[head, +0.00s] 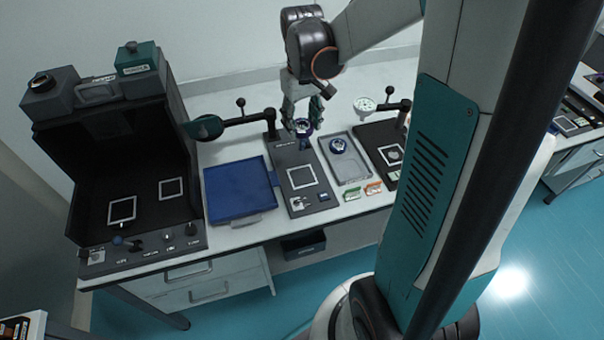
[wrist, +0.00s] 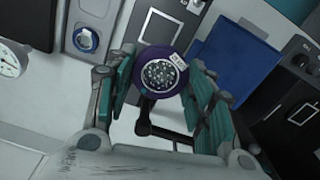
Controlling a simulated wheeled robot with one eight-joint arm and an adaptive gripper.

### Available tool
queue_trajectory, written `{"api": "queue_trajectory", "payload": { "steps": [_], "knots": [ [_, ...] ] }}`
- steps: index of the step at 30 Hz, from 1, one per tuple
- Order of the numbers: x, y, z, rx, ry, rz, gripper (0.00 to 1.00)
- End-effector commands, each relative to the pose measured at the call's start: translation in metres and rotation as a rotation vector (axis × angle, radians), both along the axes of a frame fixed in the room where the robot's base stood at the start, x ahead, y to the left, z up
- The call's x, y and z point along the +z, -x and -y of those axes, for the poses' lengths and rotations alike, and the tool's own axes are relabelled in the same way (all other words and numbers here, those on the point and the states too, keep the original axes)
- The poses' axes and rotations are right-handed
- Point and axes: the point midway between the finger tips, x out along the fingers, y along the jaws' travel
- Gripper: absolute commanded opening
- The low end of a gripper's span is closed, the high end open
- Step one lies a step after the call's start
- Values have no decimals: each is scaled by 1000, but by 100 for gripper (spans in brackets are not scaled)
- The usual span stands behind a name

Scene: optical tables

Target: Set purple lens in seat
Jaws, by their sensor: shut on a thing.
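The purple lens (wrist: 163,72) is a short round piece with a dark purple rim, a speckled grey face and a small white label. My gripper (wrist: 161,88) is shut on it, one teal-padded finger on each side. In the head view, my gripper (head: 303,112) holds the purple lens (head: 303,129) over the back part of a dark station plate (head: 322,198). That plate has a white square outline (head: 301,177). The lens appears above the plate, but the exact gap cannot be told. I cannot make out which fixture is the lens seat.
A grey tray (head: 356,178) to the right holds a blue-rimmed lens (head: 338,146). A blue folder-like board (head: 240,188) lies left. A black arm with a round head (head: 206,127) reaches over the table behind it. A tall dark booth (head: 137,150) stands far left.

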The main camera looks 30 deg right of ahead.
Motion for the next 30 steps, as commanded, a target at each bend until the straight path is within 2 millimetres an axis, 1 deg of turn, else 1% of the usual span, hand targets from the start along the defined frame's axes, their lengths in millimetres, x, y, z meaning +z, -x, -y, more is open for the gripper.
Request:
{"api": "queue_trajectory", "payload": {
  "steps": [1,6,15,19,26,30],
  "knots": [
    [-11,0,0,0,0,0,24],
    [-54,-1,0,1,0,0,24],
    [-124,-1,0,1,0,0,24],
    [-143,-1,0,1,0,0,24],
    [-156,-1,0,1,0,0,24],
    [-175,-1,0,1,0,0,24]
  ]
}}
